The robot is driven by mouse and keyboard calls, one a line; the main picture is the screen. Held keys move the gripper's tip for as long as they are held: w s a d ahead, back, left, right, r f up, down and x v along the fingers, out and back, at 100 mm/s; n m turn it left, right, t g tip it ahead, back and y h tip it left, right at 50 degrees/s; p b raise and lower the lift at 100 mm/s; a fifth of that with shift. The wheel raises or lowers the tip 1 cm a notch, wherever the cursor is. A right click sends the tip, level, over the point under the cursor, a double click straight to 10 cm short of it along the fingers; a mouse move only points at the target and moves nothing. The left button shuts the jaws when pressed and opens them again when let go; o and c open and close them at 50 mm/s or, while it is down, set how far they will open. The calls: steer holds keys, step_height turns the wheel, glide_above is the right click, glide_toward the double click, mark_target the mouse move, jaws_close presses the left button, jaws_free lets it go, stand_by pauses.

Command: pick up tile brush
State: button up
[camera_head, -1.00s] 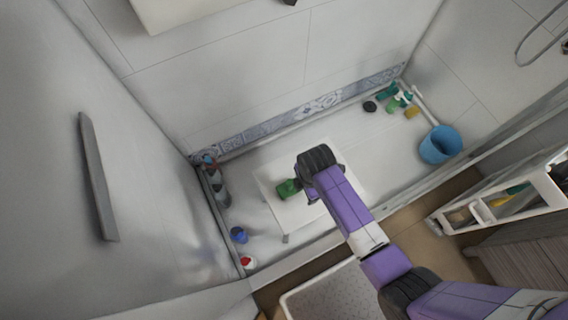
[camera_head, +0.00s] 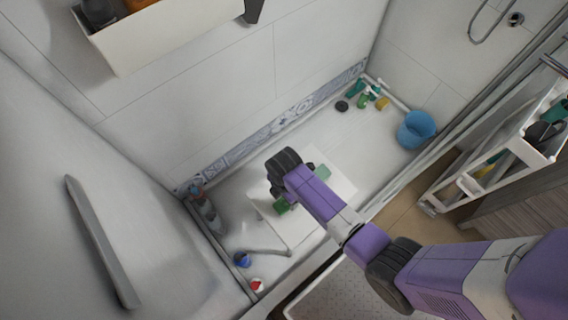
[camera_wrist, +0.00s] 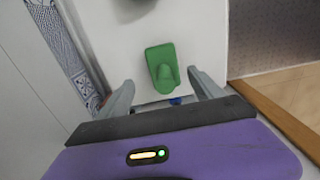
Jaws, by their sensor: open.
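A green brush-like object (camera_wrist: 162,68) with a flat base and a raised rounded grip lies on a white stool top (camera_wrist: 105,45); I take it to be the tile brush. In the head view a green part (camera_head: 282,205) shows left of my wrist on the stool (camera_head: 338,185). Another green patch (camera_head: 322,172) shows right of my arm; I cannot tell if it is a separate thing. My gripper (camera_wrist: 160,77) is open and empty, its fingers on either side of the green object in the wrist view. In the head view my arm hides the fingers.
Several bottles (camera_head: 205,212) stand along the left ledge, with a blue-capped (camera_head: 243,259) and a red-capped one (camera_head: 257,285) nearer. A blue bucket (camera_head: 416,130) and green bottles (camera_head: 364,97) are at the far right. A white cart (camera_head: 470,180) stands at right.

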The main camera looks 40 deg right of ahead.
steer(key=shift+s+f, duration=0.2)
steer(key=shift+f, duration=1.15)
steer(key=shift+s+f, duration=0.15)
steer(key=shift+f, duration=1.15)
steer(key=c, duration=1.5)
step_height(320, 180, up, 20)
steer(key=shift+r+p, duration=0.1)
steer(key=shift+p, duration=0.85)
steer(key=shift+c, duration=0.3)
